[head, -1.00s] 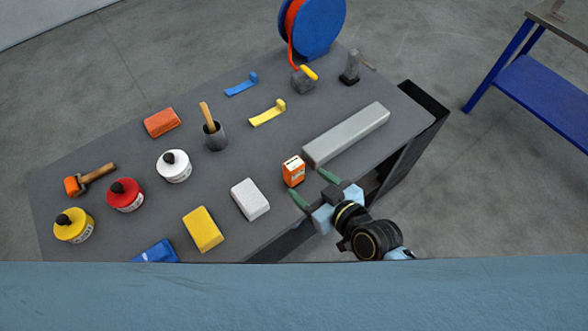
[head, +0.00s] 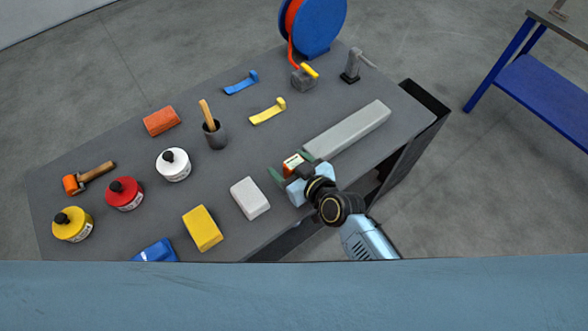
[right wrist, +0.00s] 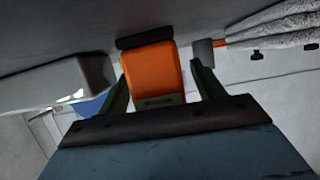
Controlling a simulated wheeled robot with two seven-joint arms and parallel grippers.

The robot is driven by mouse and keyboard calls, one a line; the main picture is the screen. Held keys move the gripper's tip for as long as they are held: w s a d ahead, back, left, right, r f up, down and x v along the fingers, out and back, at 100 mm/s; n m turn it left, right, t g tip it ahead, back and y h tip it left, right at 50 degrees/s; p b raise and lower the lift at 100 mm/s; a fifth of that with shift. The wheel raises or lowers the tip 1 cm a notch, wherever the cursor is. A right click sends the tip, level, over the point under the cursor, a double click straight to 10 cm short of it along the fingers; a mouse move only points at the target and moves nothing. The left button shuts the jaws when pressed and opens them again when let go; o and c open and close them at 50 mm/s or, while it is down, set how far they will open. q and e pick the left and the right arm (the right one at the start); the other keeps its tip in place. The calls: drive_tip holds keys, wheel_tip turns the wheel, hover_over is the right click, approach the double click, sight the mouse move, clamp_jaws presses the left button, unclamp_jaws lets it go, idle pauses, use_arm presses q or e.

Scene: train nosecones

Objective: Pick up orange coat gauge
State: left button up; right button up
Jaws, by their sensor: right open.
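The orange coat gauge (head: 292,163) is a small orange box with a pale top face, standing on the dark grey table (head: 240,180) near its front edge. My right gripper (head: 290,172) is open, with its green fingers on either side of the gauge. The gripper body hides the gauge's lower part in the head view. In the right wrist view the gauge (right wrist: 152,82) stands between the two green fingers (right wrist: 162,88), and gaps show beside it. My left gripper is not in view.
A long grey bar (head: 348,128) lies close to the right of the gauge. A white block (head: 250,198) and a yellow block (head: 203,228) lie to its left. A yellow scraper-like piece (head: 267,112) and a grey cup with a brush (head: 214,136) stand farther back.

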drive_tip(key=c, duration=1.1)
drive_tip(key=shift+c, duration=0.3)
drive_tip(key=shift+r, duration=0.15)
